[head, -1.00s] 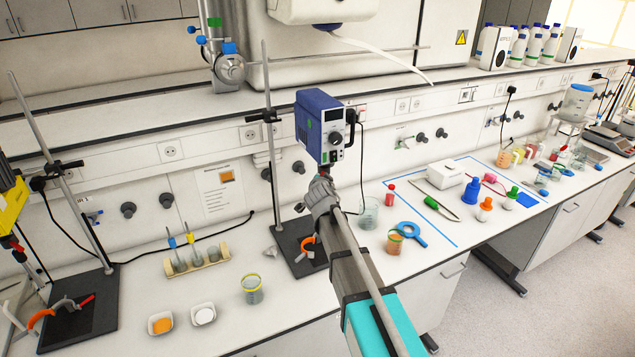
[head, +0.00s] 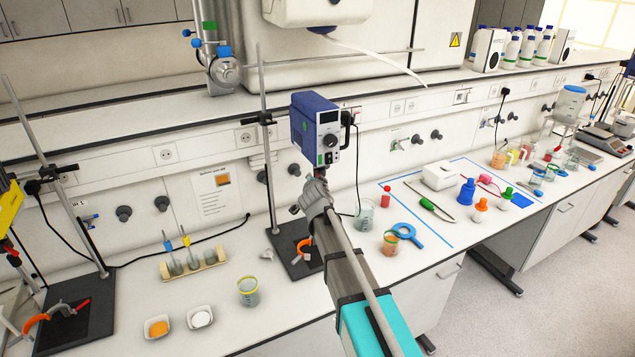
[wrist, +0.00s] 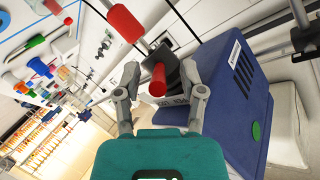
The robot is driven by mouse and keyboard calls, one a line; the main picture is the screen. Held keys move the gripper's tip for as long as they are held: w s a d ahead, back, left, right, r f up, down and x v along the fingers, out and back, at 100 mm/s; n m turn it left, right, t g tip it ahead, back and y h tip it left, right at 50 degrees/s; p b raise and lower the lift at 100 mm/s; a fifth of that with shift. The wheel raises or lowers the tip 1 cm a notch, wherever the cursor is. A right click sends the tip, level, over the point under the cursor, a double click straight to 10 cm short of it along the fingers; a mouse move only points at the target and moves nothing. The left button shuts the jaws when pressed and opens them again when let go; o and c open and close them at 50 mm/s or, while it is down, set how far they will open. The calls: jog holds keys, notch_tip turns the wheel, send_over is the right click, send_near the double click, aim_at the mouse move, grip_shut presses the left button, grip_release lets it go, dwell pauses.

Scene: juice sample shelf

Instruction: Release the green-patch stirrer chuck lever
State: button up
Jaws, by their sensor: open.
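The blue stirrer motor (head: 318,125) with a green patch (head: 328,157) hangs on a stand rod in the middle of the head view. It fills the right of the wrist view (wrist: 236,85), its green patch (wrist: 257,132) on the near side. My gripper (head: 318,178) is just below the motor. In the wrist view my gripper (wrist: 161,76) is open, its fingers either side of a red-ended lever (wrist: 158,77) by the dark chuck. Whether either finger touches it, I cannot tell. A larger red grip (wrist: 125,22) shows above.
A yellow stirrer (head: 8,208) stands at the far left. Below are a test-tube rack (head: 195,266), a beaker (head: 248,292) and two small dishes. A glass beaker (head: 364,216), an orange-filled beaker (head: 390,242) and a blue ring (head: 408,233) stand right of my arm.

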jog(key=shift+f, duration=0.1)
jog(key=shift+s+a+f+n+b, duration=0.1)
jog(key=shift+s+f+n+b, duration=0.25)
jog(key=shift+f, duration=0.2)
jog(key=s+d+f+n+g+h+b, duration=0.1)
jog(key=s+d+f+g+b, duration=0.3)
jog(key=s+d+f, duration=0.3)
jog(key=s+d+f+n+g+h+b, duration=0.1)
jog(key=s+d+f+n+g+b, duration=0.2)
jog(key=s+f, duration=0.55)
jog(key=s+d+f+n+g+y+b, duration=0.1)
jog(key=s+d+f+n+g+b, duration=0.1)
jog(key=s+f, duration=0.3)
jog(key=s+d+f+n+g+y+b, duration=0.1)
jog(key=s+f+g+b, duration=0.3)
jog(key=s, duration=1)
jog(key=shift+d+f+n+g+y, duration=0.3)
jog(key=shift+d+f+n+g, duration=0.2)
jog(key=shift+d+g, duration=0.25)
